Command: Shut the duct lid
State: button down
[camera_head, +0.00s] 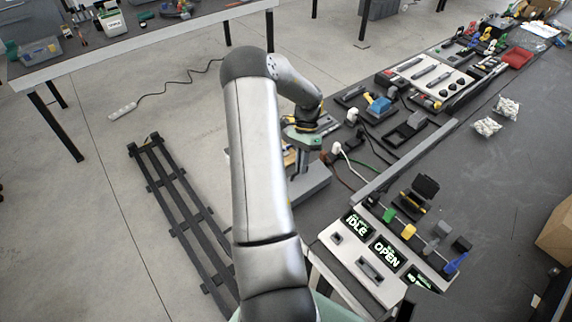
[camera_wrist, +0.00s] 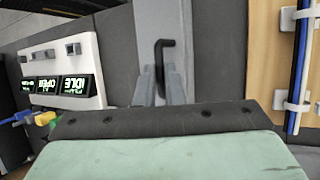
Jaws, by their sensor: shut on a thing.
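In the wrist view, a dark hooked handle (camera_wrist: 165,46) stands on a pale grey strip, which looks like the duct lid (camera_wrist: 176,16). My gripper (camera_wrist: 161,74) has its two grey fingers close together on either side of the handle's lower part, shut on it. In the head view, my gripper's green-grey body (camera_head: 303,137) is beyond my arm, above a grey block-like part (camera_head: 310,181). The fingertips and handle are hidden there, and I cannot tell how far the lid is open.
A white panel with IDLE and OPEN displays (camera_head: 372,257) stands at the lower right. In the wrist view, a wooden board (camera_wrist: 267,55) with clipped blue and white cables is at the right. Cables lie near my gripper.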

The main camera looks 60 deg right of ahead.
jog(key=shift+w+d+f+g+y, duration=0.15)
jog(key=shift+w+f+g+y, duration=0.15)
jog(key=shift+w+f+g, duration=0.15)
jog(key=shift+w+f+m+g+y+b, duration=0.15)
jog(key=shift+f+m+g+y+b, duration=0.15)
jog(key=shift+g+b, duration=0.3)
jog(key=shift+f, duration=0.1)
jog(key=c, duration=1.5)
grip_release()
jog(key=shift+c, duration=0.2)
jog(key=shift+d, duration=0.15)
jog(key=p+v, duration=0.6)
jog(key=v, duration=1.1)
jog(key=shift+w+r, duration=0.2)
jog(key=shift+r, duration=0.05)
